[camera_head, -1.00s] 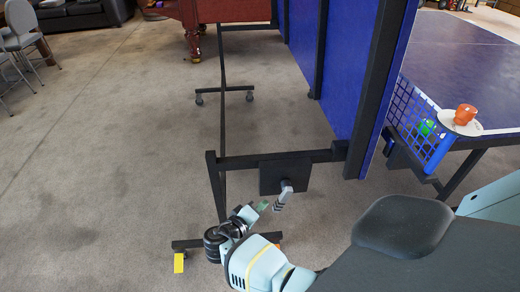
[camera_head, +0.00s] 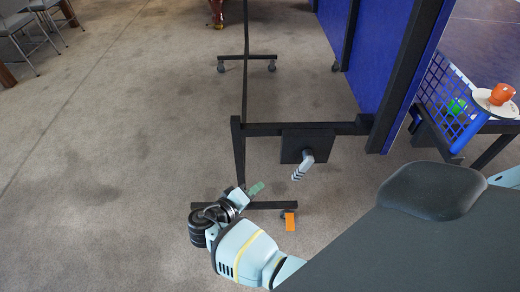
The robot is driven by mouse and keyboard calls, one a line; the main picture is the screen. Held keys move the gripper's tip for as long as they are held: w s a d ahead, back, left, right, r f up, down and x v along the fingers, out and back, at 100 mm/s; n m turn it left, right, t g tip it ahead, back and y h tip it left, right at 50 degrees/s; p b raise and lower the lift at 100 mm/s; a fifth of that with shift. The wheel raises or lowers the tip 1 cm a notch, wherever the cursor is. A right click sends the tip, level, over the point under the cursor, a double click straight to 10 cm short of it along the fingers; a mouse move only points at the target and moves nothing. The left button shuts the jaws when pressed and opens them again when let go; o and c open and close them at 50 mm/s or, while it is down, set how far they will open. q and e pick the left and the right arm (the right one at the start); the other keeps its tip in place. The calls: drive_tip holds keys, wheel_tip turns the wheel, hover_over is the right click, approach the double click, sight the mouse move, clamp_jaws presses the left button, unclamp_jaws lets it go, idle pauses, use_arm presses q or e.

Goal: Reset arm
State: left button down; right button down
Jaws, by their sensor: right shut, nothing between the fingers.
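My right gripper (camera_head: 256,188) comes in from the lower right on its pale blue arm. It is shut and empty, in front of the black floor frame (camera_head: 243,155) of the upright blue table half. A grey lever (camera_head: 302,168) hangs tilted down and to the left from a black plate (camera_head: 310,142) on the frame's crossbar. The gripper is apart from the lever, to its left and lower in the picture. My left gripper is not in view.
The upright blue panel (camera_head: 385,50) stands at the right. Chairs (camera_head: 30,25) are far left; carpet between is clear.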

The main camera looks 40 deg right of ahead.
idle(0.5)
